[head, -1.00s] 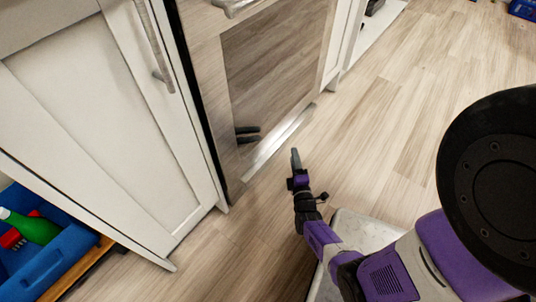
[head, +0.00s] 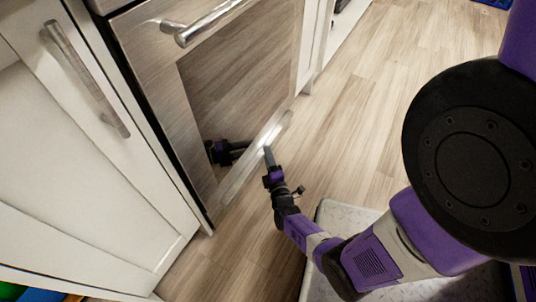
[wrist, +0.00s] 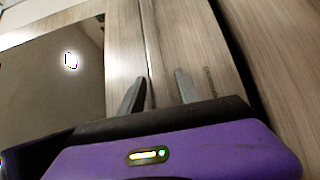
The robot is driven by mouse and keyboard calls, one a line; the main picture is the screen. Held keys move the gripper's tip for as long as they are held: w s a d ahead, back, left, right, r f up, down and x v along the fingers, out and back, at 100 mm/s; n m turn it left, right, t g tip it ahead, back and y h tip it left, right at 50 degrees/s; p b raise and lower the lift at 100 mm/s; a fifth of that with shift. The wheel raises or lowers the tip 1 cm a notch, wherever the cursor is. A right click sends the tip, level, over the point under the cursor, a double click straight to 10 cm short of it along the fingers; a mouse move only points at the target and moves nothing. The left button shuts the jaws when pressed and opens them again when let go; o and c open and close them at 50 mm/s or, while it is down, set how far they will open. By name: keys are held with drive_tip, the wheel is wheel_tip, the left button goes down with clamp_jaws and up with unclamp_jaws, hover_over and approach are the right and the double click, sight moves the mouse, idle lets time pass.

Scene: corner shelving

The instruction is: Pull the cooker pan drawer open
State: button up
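The cooker's pan drawer appears as a bright metal strip (head: 240,176) along the bottom of the cooker front in the head view. In the wrist view its brushed front (wrist: 200,45) lies right of a narrow seam beside the oven door. No separate handle shows on it, and it looks closed. My gripper (head: 267,152) is close in front of this strip; contact cannot be told. In the wrist view my gripper (wrist: 159,78) has its two fingers apart with nothing between them, one on each side of the seam in the picture.
The oven door's dark glass (head: 245,75) reflects my arm. A bar handle (head: 205,22) crosses the cooker front above it. A white cabinet (head: 85,190) stands at the left. Open wooden floor (head: 370,100) lies to the right of the cooker.

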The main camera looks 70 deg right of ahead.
clamp_jaws()
drive_tip(key=shift+f, duration=0.1)
